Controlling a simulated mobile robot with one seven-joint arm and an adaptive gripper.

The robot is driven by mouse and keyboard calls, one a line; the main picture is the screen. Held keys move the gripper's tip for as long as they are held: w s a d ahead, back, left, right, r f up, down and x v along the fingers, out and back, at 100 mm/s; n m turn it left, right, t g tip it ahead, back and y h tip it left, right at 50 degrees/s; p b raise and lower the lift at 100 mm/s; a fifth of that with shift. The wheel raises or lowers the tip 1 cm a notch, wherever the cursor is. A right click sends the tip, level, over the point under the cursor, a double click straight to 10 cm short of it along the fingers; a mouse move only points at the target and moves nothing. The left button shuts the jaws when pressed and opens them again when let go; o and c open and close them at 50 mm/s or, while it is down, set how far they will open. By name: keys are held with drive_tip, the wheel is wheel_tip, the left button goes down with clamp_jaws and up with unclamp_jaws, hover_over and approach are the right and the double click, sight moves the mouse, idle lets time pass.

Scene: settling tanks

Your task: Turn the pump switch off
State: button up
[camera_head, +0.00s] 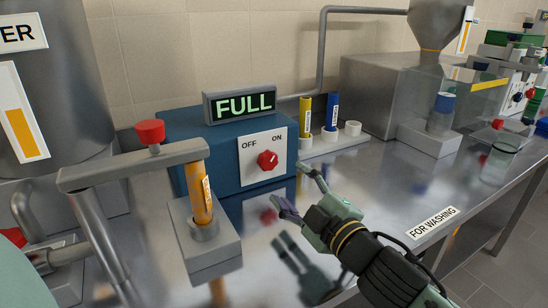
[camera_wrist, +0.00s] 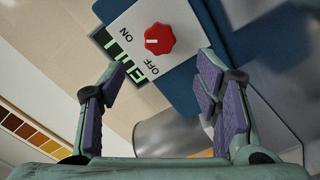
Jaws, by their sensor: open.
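The pump switch is a red knob (camera_head: 267,160) on a white plate (camera_head: 250,171) marked OFF at left and ON at right, on the front of a blue box (camera_head: 226,187). The knob also shows in the wrist view (camera_wrist: 159,39); its white mark appears to point toward ON. A sign on top of the box (camera_head: 240,104) reads FULL in green. My gripper (camera_head: 289,187) is open and empty, in front of and slightly below the knob, apart from it. In the wrist view the knob is beyond the spread fingers (camera_wrist: 158,70).
An orange-yellow tube (camera_head: 198,192) stands in a grey block under a pipe with a red valve (camera_head: 150,132), left of my gripper. Yellow and blue tubes (camera_head: 332,115) stand in a rack right of the box.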

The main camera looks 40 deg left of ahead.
sight(269, 163)
drive_tip(key=p+x, duration=0.3)
drive_tip(key=x, duration=0.7)
drive_tip(key=shift+w+a, duration=0.2)
drive_tip(key=shift+c, duration=0.3)
drive_tip(key=c, duration=1.1)
